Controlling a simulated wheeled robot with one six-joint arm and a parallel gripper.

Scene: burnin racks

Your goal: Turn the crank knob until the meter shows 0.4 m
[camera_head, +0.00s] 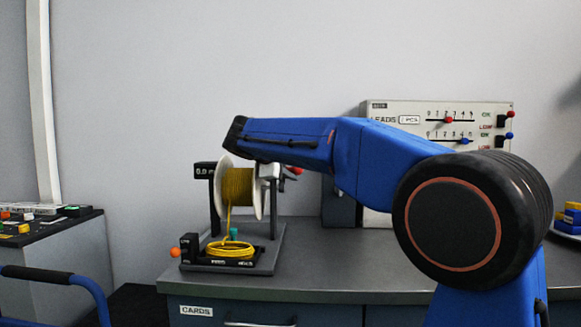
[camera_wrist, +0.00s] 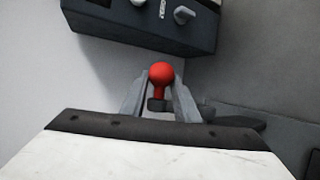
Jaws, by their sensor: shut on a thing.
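The red crank knob (camera_wrist: 161,74) stands between the two fingers of my gripper (camera_wrist: 160,92) in the wrist view, and the fingers are shut on it. In the head view a small part of the red knob (camera_head: 297,170) shows beside the reel, below my arm. The reel (camera_head: 222,172) has white flanges and is wound with yellow wire (camera_head: 238,188). The small black meter (camera_head: 204,170) at its left seems to read 0.0, with the end of its display cut off by the reel flange.
A yellow coil (camera_head: 230,250) lies in a black tray with an orange knob (camera_head: 175,252) at its left. A LEADS panel (camera_head: 380,108) stands behind my arm. The grey bench front (camera_head: 330,285) has free room. A dark box (camera_wrist: 145,25) is near the wrist.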

